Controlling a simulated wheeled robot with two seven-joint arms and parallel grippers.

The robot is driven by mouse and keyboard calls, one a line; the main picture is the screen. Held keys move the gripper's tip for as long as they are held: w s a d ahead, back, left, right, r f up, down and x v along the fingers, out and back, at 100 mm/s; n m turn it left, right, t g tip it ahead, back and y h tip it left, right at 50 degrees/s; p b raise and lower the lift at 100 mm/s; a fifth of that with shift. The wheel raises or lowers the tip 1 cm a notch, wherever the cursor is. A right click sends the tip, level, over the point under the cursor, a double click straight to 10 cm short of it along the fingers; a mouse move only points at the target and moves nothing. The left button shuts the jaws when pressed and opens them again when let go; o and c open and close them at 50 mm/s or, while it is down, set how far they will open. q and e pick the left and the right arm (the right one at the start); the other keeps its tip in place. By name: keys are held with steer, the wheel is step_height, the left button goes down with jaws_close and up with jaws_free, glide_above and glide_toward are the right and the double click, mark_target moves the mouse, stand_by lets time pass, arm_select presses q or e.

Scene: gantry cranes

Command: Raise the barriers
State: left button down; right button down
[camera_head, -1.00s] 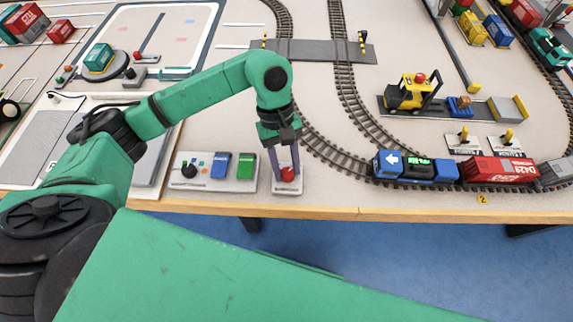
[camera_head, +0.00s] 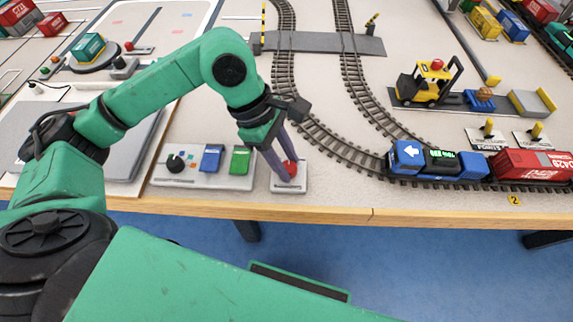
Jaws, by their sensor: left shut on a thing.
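A red knob (camera_head: 288,168) sits on a small pale control base (camera_head: 289,188) at the table's front edge. The fingers of my left gripper (camera_head: 284,159) are shut on the knob from above. The grey level crossing (camera_head: 325,43) lies across two tracks at the back. The left barrier (camera_head: 263,22), a yellow and black striped pole, stands about upright at the crossing's left end. The right barrier (camera_head: 372,22) at the right end leans up to the right. My right gripper is out of view.
A control panel (camera_head: 205,181) with a black knob and blue and green switches stands left of the base. Right are a blue train (camera_head: 440,160) on the track, a red wagon (camera_head: 530,165) and a yellow forklift (camera_head: 428,84).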

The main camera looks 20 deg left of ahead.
arm_select(q)
steer(key=shift+f+n+t+b, duration=0.15)
steer(key=shift+n+t+b, duration=0.35)
steer(key=shift+n, duration=0.5)
steer(key=n+t+b, duration=0.1)
steer(key=n+b, duration=0.1)
steer(key=n, duration=0.1)
steer(key=shift+s, duration=0.1)
steer(key=shift+s+n+t+y+b, duration=0.1)
steer(key=shift+n+t+y+b, duration=0.4)
steer(key=shift+n, duration=1.1)
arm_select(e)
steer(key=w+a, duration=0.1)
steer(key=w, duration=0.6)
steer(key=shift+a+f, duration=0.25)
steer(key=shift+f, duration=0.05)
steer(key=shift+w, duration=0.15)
arm_select(q)
steer(key=shift+c, duration=2.3)
jaws_free()
steer(key=shift+r, duration=0.3)
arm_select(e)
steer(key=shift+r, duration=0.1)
